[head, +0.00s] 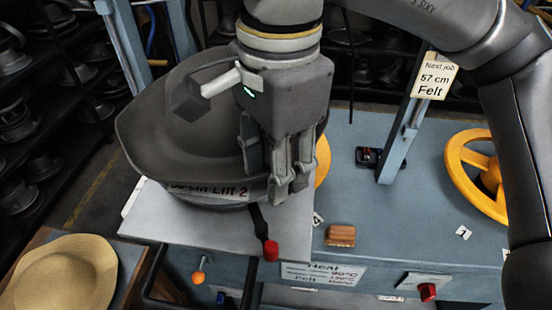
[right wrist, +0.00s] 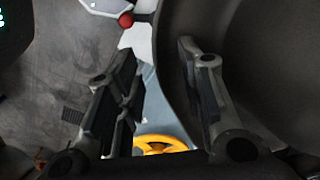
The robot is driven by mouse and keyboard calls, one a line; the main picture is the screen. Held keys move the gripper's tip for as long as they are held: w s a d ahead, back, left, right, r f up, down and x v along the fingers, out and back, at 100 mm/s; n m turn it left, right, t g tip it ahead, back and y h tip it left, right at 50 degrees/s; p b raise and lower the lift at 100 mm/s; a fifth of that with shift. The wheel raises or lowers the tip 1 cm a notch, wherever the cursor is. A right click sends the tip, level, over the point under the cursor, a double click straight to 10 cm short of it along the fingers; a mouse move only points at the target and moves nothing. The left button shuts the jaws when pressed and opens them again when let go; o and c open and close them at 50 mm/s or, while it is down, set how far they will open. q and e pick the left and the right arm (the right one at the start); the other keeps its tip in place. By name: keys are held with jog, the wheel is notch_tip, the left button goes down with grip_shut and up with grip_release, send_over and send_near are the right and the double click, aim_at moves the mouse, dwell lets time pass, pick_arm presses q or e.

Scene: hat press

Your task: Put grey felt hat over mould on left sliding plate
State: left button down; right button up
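The grey felt hat (head: 160,125) is over the mould on the left sliding plate (head: 165,222). Its brim spreads wide and its crown is partly behind my right gripper. My right gripper (head: 278,188) points down at the hat's right side. In the right wrist view its fingers (right wrist: 158,52) are apart, with the dark hat (right wrist: 265,70) behind and beside the right finger. My left gripper is not in view.
A straw hat (head: 62,274) lies on a wooden surface at the lower left. A red-knobbed lever (head: 271,250) is at the plate's front edge. A wooden block (head: 341,236), a blue post (head: 400,140) and a yellow wheel (head: 478,172) are to the right. A sign reads "57 cm Felt" (head: 433,76).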

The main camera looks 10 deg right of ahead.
jog(key=shift+r, duration=0.1)
notch_tip(320, 180, up, 12)
jog(key=shift+s, duration=0.15)
dwell(0.3)
dwell(0.3)
